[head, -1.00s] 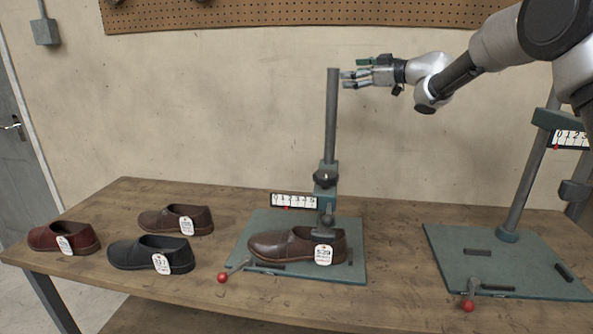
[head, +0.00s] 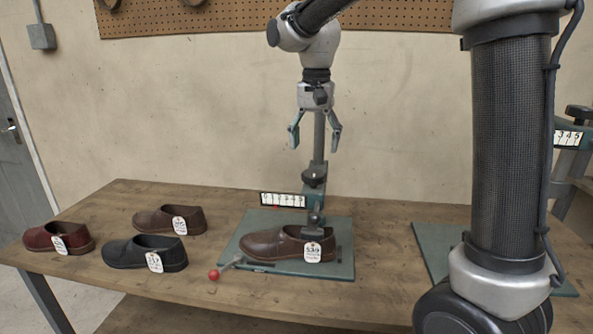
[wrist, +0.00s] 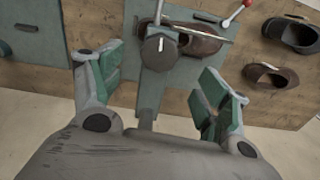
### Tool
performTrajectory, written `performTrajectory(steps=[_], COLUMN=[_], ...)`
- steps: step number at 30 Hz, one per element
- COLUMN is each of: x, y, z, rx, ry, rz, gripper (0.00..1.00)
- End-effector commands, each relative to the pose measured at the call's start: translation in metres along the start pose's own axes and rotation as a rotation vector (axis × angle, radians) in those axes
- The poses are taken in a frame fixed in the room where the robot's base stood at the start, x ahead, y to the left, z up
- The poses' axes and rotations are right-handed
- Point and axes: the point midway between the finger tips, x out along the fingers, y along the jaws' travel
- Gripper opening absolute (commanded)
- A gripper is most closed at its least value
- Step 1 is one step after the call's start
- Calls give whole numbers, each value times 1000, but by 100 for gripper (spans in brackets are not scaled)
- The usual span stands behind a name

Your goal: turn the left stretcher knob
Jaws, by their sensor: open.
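The left stretcher stands on a green base plate (head: 343,262) with an upright post. Its dark round knob (head: 313,177) sits on top of the green carriage on the post. A brown shoe (head: 272,246) with a white tag is on the plate under the carriage. My gripper (head: 314,143) points down above the knob, open and empty, with a gap between fingertips and knob. Its fingers lie on either side of the post.
A scale strip (head: 283,200) is beside the carriage. A red-ball lever (head: 213,275) is at the plate's front left. A dark red shoe (head: 60,238), a black shoe (head: 143,254) and another brown shoe (head: 168,219) lie at left. The right stretcher (head: 430,248) is partly hidden behind my arm.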

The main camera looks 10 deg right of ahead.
Motion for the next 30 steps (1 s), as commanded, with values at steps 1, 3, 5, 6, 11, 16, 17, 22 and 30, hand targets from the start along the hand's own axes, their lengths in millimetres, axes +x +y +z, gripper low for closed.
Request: performTrajectory(steps=[1,3,5,6,11,16,17,22,30], x=[4,13,23,30,57,74,75,77,77], y=[0,0,1,1,1,1,1,0,0], z=[1,2,2,2,1,1,1,0,0], rx=[2,3,3,2,2,2,2,1,1], ry=[-6,-8,-7,-8,-6,-5,-4,-2,-3], rz=[3,4,5,6,4,4,3,2,2], gripper=[76,76,76,76,76,76,76,76,47])
